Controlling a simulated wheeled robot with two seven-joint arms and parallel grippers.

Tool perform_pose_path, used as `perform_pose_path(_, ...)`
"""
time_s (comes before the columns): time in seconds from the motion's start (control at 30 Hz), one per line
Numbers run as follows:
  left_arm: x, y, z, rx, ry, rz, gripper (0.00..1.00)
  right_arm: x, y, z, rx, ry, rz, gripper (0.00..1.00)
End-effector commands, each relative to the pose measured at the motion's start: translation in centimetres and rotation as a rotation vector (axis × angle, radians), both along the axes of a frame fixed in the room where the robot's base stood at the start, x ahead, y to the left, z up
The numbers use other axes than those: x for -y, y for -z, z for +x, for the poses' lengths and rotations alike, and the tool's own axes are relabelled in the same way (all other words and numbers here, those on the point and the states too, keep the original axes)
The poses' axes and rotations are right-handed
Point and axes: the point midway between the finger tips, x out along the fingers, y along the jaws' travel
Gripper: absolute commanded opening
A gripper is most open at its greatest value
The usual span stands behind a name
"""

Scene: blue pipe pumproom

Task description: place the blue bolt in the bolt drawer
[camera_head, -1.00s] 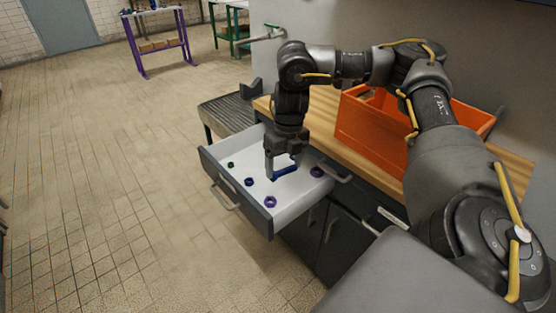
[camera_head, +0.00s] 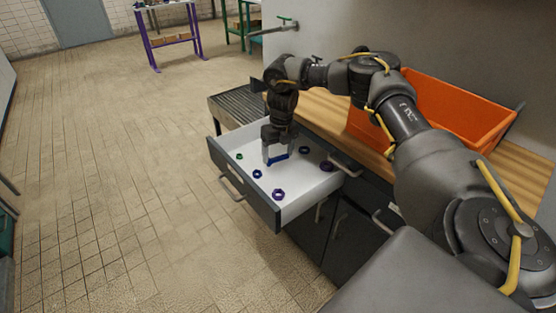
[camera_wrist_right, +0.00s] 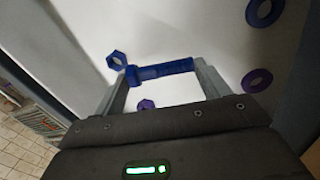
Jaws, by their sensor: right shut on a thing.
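The bolt drawer (camera_head: 245,186) is pulled open, with a grey front and a white inside. My right gripper (camera_head: 277,158) reaches down into it from above. It is shut on the blue bolt (camera_head: 279,157), which lies crosswise between the fingertips. In the right wrist view the blue bolt (camera_wrist_right: 165,70) spans between the two fingers over the white drawer floor. I cannot tell whether the bolt touches the floor. My left gripper is not in view.
Several nuts lie in the drawer, including a purple nut (camera_head: 278,194), a blue nut (camera_head: 257,173) and a small green nut (camera_head: 239,156). An orange crate (camera_head: 455,110) stands on the wooden worktop (camera_head: 312,110). Open tiled floor (camera_head: 130,200) lies to the left.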

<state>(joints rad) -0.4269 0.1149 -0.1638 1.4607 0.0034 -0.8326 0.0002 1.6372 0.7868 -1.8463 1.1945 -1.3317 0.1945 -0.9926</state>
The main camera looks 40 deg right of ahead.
Motion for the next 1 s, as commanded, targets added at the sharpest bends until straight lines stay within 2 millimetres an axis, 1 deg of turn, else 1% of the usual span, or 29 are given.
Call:
perform_pose_path(0.07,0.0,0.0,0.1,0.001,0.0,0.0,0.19,0.1,0.5,0.3,0.0,0.001,-0.001,0.45)
perform_pose_path(0.2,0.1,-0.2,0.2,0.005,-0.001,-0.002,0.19,0.1,2.4,0.2,-0.003,0.0,-0.002,0.45)
perform_pose_path(0.3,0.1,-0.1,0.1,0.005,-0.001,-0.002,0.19,0.1,3.4,0.2,-0.001,0.0,-0.002,0.45)
perform_pose_path(0.67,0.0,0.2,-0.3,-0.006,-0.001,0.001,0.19,0.1,3.7,0.3,0.0,0.0,0.0,0.45)
perform_pose_path(0.7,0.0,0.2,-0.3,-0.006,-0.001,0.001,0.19,0.1,3.7,0.3,0.0,0.0,-0.001,0.8)
perform_pose_path(0.83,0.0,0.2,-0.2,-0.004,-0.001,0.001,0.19,0.1,3.7,0.3,0.0,0.0,-0.001,0.96)
perform_pose_path(1.0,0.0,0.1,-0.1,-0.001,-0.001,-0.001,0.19,0.1,3.7,0.2,0.0,0.0,-0.001,0.96)
